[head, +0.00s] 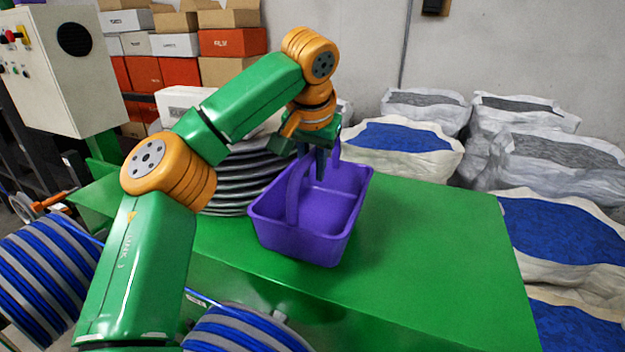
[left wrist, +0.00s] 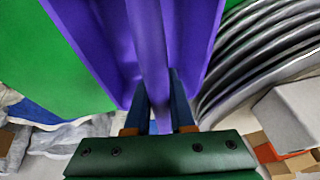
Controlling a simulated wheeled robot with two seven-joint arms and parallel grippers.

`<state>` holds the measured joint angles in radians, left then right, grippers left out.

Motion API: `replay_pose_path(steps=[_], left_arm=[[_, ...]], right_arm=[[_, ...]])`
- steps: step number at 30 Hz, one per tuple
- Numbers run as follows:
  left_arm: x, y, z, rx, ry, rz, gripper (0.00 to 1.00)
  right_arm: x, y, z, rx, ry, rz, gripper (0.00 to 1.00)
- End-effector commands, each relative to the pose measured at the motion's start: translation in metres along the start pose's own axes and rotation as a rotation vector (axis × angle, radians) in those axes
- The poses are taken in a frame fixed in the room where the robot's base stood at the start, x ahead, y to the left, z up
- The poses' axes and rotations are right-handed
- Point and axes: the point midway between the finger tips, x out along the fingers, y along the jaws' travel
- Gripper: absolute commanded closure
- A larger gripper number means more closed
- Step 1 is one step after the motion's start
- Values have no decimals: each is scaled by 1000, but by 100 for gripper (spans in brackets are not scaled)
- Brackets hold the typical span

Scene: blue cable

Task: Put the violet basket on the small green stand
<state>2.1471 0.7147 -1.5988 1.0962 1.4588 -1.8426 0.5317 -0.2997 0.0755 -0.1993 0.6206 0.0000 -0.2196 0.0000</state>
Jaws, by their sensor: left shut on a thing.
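The violet basket (head: 340,205) is an open, upright tub with a tall handle, over the middle of a broad green top (head: 430,260). I cannot tell whether its base touches that top. My left gripper (head: 319,168) comes down from above and is shut on the basket's handle. In the left wrist view, the two dark fingers (left wrist: 160,100) sit on either side of the violet handle (left wrist: 148,45), with the basket's walls around it. I see no separate small green stand; the green top is the only such surface in view. My right gripper is not in view.
A grey coil (head: 240,180) stands close behind and left of the basket. Blue-and-white striped reels (head: 45,265) are at the lower left. White sacks, some with blue contents (head: 395,137), line the back and right. The green top is clear right of the basket.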

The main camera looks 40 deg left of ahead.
Motion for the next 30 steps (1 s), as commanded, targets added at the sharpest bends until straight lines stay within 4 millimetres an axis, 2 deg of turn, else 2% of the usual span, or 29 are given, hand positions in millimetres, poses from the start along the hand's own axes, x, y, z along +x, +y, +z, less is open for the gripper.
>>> replay_pose_path(steps=[2, 7, 15, 16, 19, 30], left_arm=[[12, -3, -4, -1, -5, -2, 100], [37, 1, 7, 0, 0, -1, 100], [41, 3, 9, -2, 0, 0, 100], [42, 3, 9, -2, -2, 0, 76], [41, 2, 9, -2, -1, 0, 49], [35, 3, 8, -2, 2, 1, 48]], right_arm=[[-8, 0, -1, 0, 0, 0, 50], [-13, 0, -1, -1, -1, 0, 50], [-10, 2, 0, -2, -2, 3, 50], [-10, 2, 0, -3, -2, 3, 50], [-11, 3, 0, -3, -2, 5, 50], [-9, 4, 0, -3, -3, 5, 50]])
